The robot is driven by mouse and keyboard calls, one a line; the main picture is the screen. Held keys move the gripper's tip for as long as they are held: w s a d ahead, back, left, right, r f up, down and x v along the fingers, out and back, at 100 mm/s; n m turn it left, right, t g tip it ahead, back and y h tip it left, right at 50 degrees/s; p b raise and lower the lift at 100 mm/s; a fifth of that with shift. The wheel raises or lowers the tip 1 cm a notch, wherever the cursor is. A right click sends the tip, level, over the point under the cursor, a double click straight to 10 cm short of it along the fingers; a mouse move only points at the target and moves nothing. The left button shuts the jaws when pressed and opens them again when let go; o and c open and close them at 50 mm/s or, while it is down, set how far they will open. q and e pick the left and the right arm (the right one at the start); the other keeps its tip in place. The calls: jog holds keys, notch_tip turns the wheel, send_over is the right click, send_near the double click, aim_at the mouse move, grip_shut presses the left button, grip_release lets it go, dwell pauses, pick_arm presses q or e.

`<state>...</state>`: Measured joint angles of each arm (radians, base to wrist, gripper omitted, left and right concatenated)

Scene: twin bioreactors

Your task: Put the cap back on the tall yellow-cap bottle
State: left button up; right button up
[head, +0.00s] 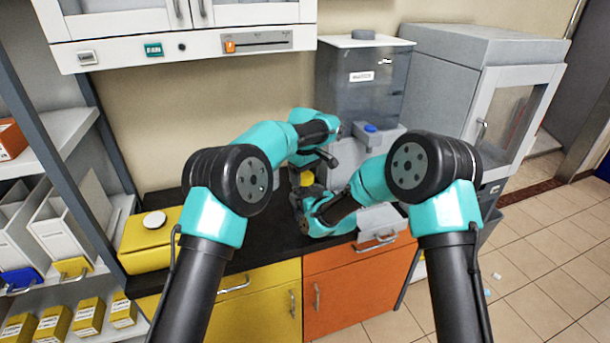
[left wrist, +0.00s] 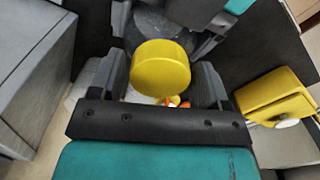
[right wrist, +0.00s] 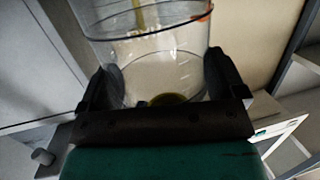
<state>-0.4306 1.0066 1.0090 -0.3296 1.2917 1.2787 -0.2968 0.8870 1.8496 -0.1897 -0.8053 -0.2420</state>
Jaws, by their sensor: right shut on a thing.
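The yellow cap (left wrist: 160,68) sits between the two fingers of my left gripper (left wrist: 160,90) in the left wrist view. The fingers are apart on either side of it, close to its sides. The cap (head: 306,179) also shows small in the head view, between my two arms above the counter. My right gripper (right wrist: 160,85) is shut on the clear bottle (right wrist: 150,55), whose transparent wall fills the space between its fingers. An orange mark shows near one end of the bottle. My arms hide most of the bottle in the head view, and whether the cap touches it cannot be told.
A yellow box with a white round lid (head: 150,232) stands at the left of the dark counter (head: 262,240). A tank with a grey lid (head: 360,85) and a grey cabinet (head: 470,90) stand behind to the right. A wall cabinet (head: 190,40) hangs above.

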pick_arm(q)
jog(key=c, duration=0.8)
jog(key=shift+o, duration=0.2)
jog(key=m, duration=0.9)
jog(key=shift+m, duration=0.3)
jog(key=m, duration=0.3)
jog(key=shift+m, duration=0.4)
jog(key=m, duration=0.5)
jog(key=o, duration=1)
jog(key=shift+r, duration=2.3)
